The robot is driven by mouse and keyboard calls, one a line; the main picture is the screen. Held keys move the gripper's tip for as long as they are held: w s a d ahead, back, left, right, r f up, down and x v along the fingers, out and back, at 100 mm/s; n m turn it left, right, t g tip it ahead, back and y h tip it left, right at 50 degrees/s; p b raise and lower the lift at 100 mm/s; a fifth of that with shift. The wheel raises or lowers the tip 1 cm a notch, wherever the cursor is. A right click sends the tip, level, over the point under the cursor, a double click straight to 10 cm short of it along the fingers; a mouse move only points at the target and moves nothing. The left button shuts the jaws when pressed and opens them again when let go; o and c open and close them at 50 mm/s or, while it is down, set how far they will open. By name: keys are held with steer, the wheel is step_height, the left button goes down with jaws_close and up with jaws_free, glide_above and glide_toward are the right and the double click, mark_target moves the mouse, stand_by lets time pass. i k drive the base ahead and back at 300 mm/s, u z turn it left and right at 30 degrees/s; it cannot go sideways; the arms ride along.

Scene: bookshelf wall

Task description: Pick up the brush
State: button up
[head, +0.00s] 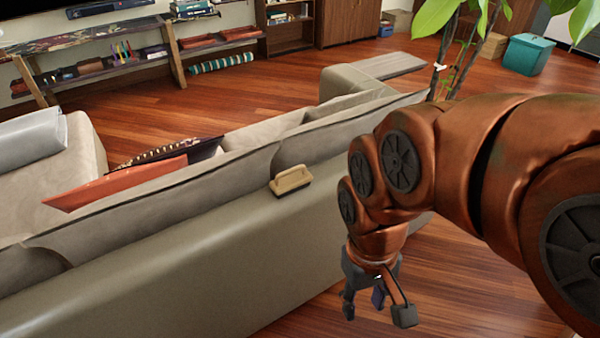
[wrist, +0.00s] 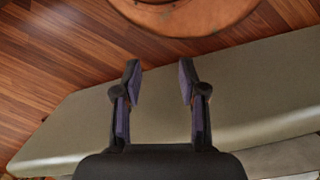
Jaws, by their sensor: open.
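The brush (head: 290,180) is tan with a handle on top. It rests on the top of the sofa's back (head: 200,238) in the head view. My gripper (head: 376,312) hangs to the right of the brush and lower in the picture, apart from it. In the wrist view my gripper (wrist: 158,82) is open, with nothing between its fingers. The sofa back (wrist: 260,85) shows behind the fingers there. I cannot make out the brush in the wrist view.
Cushions, one of them orange (head: 120,182), lie on the sofa seat. A plant (head: 447,50) with green leaves stands at the upper right. A teal bin (head: 528,54) is at the far right. Wooden floor (head: 460,285) is clear around my gripper. Shelves line the far wall.

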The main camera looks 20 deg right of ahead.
mark_target(286, 182)
steer(key=i, duration=0.45)
steer(key=k, duration=0.5)
steer(key=u, duration=1.8)
steer(key=i, duration=0.8)
steer(key=z, duration=1.25)
